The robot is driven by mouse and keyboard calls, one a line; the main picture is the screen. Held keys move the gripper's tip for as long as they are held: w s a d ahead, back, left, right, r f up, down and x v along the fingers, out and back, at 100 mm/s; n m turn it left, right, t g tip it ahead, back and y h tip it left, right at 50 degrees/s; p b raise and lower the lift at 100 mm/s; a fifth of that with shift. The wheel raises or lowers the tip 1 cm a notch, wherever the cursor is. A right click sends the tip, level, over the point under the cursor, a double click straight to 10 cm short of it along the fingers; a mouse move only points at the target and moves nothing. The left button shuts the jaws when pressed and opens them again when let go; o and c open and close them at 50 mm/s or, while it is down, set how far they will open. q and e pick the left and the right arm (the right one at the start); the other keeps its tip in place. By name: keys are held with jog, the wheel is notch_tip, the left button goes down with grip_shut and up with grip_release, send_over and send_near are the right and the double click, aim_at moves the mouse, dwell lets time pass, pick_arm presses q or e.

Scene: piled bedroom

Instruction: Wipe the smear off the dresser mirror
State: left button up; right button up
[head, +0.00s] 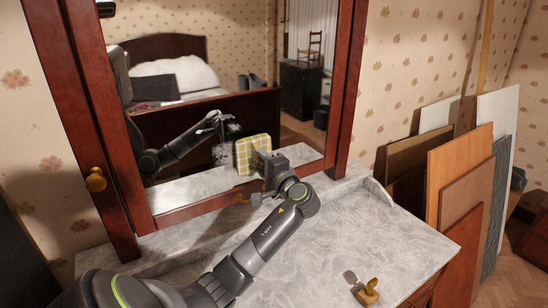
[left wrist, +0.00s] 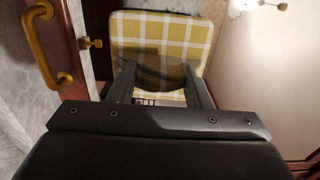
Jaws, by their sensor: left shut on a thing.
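The dresser mirror (head: 215,65) stands upright in a dark red wooden frame. A greyish-white smear (head: 232,129) seems to show low on the glass, just up and left of the cloth, beside my arm's reflection. My left gripper (head: 262,160) is shut on a yellow-and-white checked cloth pad (head: 246,152), held in front of the lower mirror. The pad also shows in the left wrist view (left wrist: 165,38), beyond the two fingers (left wrist: 161,88). I cannot tell whether the pad touches the glass. My right gripper is out of view.
The marble dresser top (head: 330,225) is mostly clear under my arm. A small brass-coloured object (head: 369,290) stands near its front right. A brass knob (head: 96,180) sticks out left of the mirror. Several boards (head: 462,175) lean against the wall at the right.

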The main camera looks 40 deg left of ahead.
pick_arm(q)
jog(key=s+a+p, duration=0.3)
jog(key=s+p, duration=0.2)
jog(key=s, duration=0.7)
jog(key=shift+s+a+p, duration=0.2)
jog(key=shift+p, duration=0.2)
jog(key=shift+x, duration=0.85)
jog(key=shift+w+a+r, duration=0.1)
